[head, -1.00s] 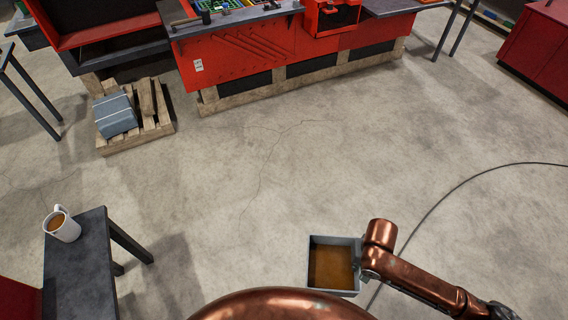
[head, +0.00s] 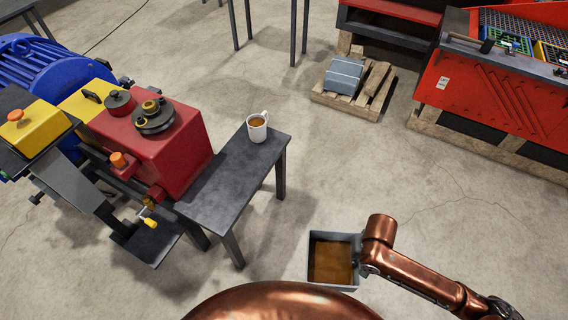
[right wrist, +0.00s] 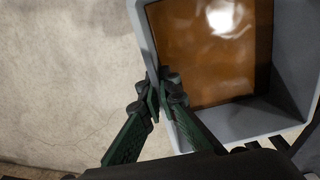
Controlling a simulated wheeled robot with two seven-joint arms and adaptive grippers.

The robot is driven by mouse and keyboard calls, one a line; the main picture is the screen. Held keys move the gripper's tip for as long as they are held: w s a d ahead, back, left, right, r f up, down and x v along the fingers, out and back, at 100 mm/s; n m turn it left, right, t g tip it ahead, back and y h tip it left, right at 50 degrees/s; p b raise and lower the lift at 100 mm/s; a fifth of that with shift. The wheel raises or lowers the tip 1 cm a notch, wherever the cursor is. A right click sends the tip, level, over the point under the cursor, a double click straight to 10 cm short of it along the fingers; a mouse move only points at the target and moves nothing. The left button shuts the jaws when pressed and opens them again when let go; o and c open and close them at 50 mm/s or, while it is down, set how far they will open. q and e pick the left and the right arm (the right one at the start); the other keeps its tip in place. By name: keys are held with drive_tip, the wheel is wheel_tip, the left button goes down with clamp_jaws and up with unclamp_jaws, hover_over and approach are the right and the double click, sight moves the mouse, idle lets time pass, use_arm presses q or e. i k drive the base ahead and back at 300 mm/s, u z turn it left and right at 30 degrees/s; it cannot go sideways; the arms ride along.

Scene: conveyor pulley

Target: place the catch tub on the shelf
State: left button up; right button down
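The catch tub (head: 312,262) is a grey square tub with brown liquid in it, at the lower middle of the head view. My right gripper (right wrist: 163,92) is shut on the tub's wall, one finger on each side of it. The tub (right wrist: 290,122) hangs over the floor and looks about level. In the head view the fingers are mostly hidden by my copper arm. A dark table or shelf (head: 222,195) stands left of the tub, with a white mug (head: 257,133) of brown drink on it. My left gripper is out of view.
Left of the dark table stand a red gearbox (head: 170,150) and a blue motor (head: 40,65). A small dark ledge (head: 148,240) with a yellow-handled tap (head: 150,222) is below the gearbox. A pallet (head: 375,95) and red workbench (head: 485,95) are farther back. Floor between is clear.

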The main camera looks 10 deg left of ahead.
sight(225, 186)
drive_tip(key=u, duration=1.55)
drive_tip(key=i, duration=1)
